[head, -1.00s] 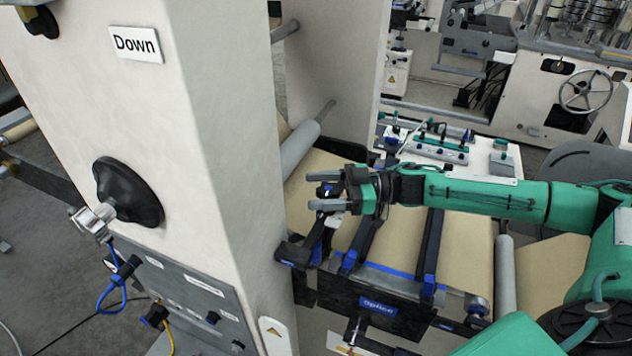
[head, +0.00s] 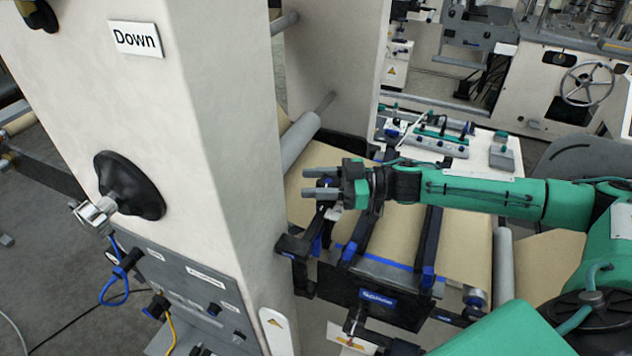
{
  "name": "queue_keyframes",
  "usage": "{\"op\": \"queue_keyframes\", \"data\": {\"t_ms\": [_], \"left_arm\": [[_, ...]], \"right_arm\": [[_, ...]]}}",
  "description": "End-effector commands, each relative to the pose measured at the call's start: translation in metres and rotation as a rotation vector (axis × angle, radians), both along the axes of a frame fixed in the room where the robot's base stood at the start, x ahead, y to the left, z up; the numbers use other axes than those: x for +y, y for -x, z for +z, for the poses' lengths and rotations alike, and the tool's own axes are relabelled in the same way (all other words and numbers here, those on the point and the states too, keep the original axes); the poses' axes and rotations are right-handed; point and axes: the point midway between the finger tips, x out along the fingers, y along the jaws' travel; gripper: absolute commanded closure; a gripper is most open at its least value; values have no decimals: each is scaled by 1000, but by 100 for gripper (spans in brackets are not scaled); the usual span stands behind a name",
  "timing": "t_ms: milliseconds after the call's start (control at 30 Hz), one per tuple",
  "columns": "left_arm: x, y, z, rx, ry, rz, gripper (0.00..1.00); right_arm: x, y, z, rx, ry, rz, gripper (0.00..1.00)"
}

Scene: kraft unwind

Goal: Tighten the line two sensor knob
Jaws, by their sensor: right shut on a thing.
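My right gripper (head: 318,182) reaches in from the right over the splice table, with its two grey fingers pointing left. It is shut on the sensor knob, which is small and mostly hidden between the fingers. A dark bracket (head: 320,241) stands just below the fingers at the table's left end. I cannot read any line number there. My left gripper is not in view.
A white column (head: 215,110) with a "Down" label and a large black knob (head: 130,187) stands close on the left. Brown kraft web (head: 395,235) runs under my right arm. Black bars and a blue-labelled plate (head: 378,299) lie below the gripper.

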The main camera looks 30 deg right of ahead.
Motion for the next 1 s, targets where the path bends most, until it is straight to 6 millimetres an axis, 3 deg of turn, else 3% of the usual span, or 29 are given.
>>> {"op": "queue_keyframes", "data": {"t_ms": [267,633,667,733,1000], "left_arm": [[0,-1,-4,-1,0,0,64],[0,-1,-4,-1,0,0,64],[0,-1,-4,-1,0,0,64],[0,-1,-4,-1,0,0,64],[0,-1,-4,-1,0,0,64]], "right_arm": [[-2,-2,0,1,0,-107,78],[-2,-3,2,-2,1,-119,78],[-2,-3,2,-2,1,-119,49],[-2,-3,2,-1,0,-118,36],[-2,-3,1,0,1,-117,34]]}}
